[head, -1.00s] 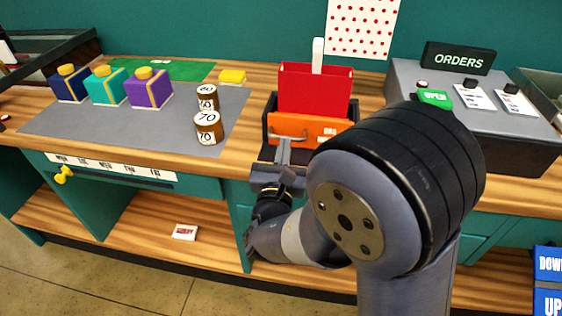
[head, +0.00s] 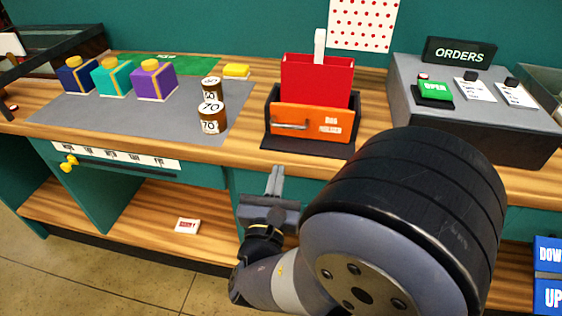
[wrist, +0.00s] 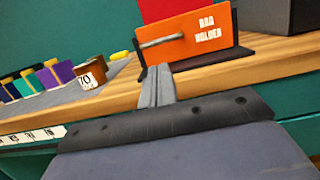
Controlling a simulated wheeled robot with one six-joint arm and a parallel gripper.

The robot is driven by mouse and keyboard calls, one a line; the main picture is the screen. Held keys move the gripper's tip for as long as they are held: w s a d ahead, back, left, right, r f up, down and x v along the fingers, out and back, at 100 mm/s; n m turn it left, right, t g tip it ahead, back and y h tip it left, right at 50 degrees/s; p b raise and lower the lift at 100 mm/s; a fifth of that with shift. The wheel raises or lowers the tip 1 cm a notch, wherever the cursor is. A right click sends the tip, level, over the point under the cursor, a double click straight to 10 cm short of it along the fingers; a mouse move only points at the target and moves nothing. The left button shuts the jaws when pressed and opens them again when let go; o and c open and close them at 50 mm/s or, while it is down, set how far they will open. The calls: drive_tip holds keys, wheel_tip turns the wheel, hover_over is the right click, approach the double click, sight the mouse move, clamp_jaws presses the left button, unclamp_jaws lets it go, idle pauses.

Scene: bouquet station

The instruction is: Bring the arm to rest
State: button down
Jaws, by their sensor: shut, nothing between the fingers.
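My gripper (head: 276,180) is shut and empty in the head view. It is in front of the counter's front edge, below the orange bag holder (head: 312,121), and apart from it. In the wrist view my gripper's closed fingers (wrist: 158,84) point toward the counter, with the orange bag holder (wrist: 188,40) beyond them. The holder has a metal handle on its front and a red panel (head: 317,80) standing in it. My arm fills the lower right of the head view.
The wooden counter (head: 240,152) bears brown numbered cylinders (head: 211,117), blue, teal and purple boxes (head: 153,80) on a grey mat (head: 75,117), and a grey orders console (head: 470,125). A small white-and-red box (head: 187,226) lies on the lower shelf.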

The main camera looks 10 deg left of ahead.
drive_tip(key=shift+s+f, duration=0.15)
drive_tip(key=shift+s, duration=0.65)
drive_tip(key=shift+s+f, duration=0.15)
drive_tip(key=shift+s, duration=0.65)
